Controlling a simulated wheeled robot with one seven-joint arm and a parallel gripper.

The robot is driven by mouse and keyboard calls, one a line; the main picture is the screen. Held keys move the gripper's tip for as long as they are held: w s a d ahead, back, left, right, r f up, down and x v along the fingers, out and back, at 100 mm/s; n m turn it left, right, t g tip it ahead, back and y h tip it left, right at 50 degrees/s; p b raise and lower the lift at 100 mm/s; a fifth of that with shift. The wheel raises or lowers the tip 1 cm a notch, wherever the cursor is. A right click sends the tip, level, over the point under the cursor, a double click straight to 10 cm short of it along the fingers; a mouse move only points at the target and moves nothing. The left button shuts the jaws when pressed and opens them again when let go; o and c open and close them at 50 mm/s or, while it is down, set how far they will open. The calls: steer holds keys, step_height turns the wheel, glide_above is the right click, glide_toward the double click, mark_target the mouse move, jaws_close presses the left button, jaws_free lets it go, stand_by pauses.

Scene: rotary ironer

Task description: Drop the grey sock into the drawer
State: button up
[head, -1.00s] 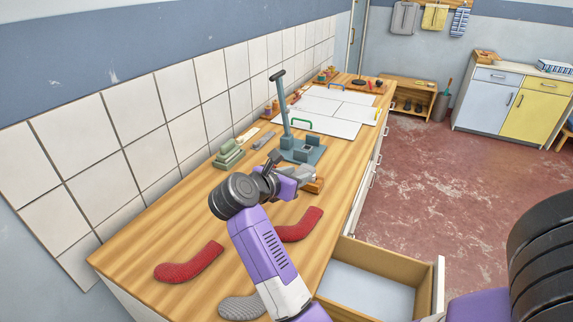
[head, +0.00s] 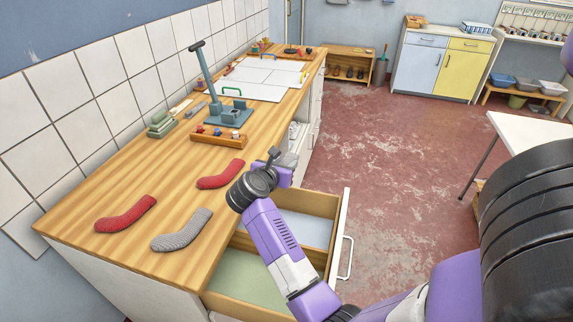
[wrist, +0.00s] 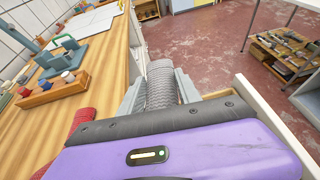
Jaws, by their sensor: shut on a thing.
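My gripper (wrist: 160,88) is shut on a grey ribbed sock (wrist: 161,82), which stands up between the two fingers in the wrist view. In the head view my gripper (head: 284,160) is at the counter's front edge, by the far end of the open drawer (head: 342,225); the held sock is hard to make out there. The drawer has a pale blue-white floor section and a pale green one, with my arm hiding the middle. Another grey sock (head: 182,230) lies on the counter, with one red sock (head: 126,214) left of it and another red sock (head: 221,174) beyond it.
The wooden counter (head: 110,250) carries a teal lever press (head: 228,112), a wooden tray of small coloured pieces (head: 218,138) and green blocks (head: 161,124). The drawer's front with its white handle (head: 346,258) juts over the red floor (head: 400,170). A white table (head: 540,138) stands at right.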

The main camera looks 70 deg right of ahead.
step_height(320, 180, down, 5)
steer(key=b, duration=0.4)
steer(key=shift+f, duration=0.2)
steer(key=o, duration=1.4)
steer(key=shift+b+v, duration=0.7)
steer(key=shift+v, duration=3.25)
